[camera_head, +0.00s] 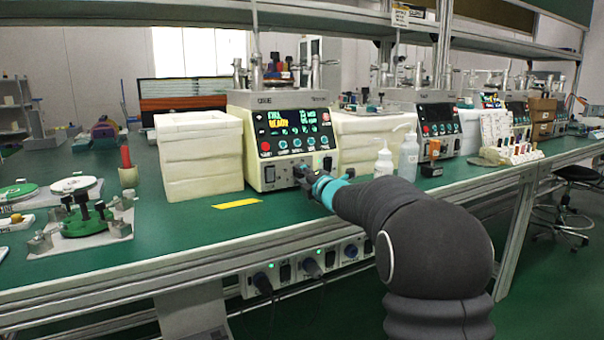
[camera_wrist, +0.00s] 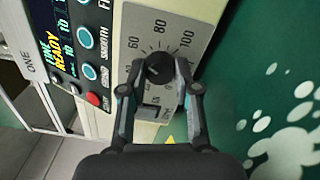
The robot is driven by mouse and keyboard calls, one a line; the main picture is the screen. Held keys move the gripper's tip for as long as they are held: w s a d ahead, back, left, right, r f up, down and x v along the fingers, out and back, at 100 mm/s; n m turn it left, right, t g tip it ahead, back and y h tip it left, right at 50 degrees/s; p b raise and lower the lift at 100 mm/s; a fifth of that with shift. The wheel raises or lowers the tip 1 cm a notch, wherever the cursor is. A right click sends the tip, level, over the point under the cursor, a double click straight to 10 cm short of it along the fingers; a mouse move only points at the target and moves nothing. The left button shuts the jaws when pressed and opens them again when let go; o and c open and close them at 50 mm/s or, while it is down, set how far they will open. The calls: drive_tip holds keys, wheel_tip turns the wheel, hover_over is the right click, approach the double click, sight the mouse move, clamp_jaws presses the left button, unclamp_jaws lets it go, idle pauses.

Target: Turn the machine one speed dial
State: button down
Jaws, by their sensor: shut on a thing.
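Machine one (camera_head: 281,135) is a cream box with a lit screen (camera_head: 292,121) reading READY and a row of buttons, standing on the green bench. The wrist view shows its label "ONE" (camera_wrist: 36,67) and its face turned sideways. The speed dial (camera_wrist: 158,67) is a dark round knob on a grey plate with a printed scale; 60, 80 and 100 are readable. My gripper (camera_wrist: 157,82) is shut on the dial, one finger on each side. In the head view my gripper (camera_head: 306,178) is at the lower front of the machine and hides the dial.
Stacked white foam boxes (camera_head: 199,155) stand left of the machine, and more (camera_head: 365,140) stand right. White bottles (camera_head: 408,155) are right of my arm. A yellow strip (camera_head: 236,204) lies on the bench in front. Lapping plates (camera_head: 84,215) sit at left.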

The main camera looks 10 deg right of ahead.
drive_tip(key=m+p, duration=0.2)
drive_tip(key=m, duration=0.2)
drive_tip(key=shift+m, duration=0.4)
idle(0.4)
drive_tip(key=c, duration=0.8)
unclamp_jaws()
drive_tip(key=shift+a, duration=0.1)
drive_tip(key=shift+c, duration=0.2)
drive_tip(key=v, duration=1.2)
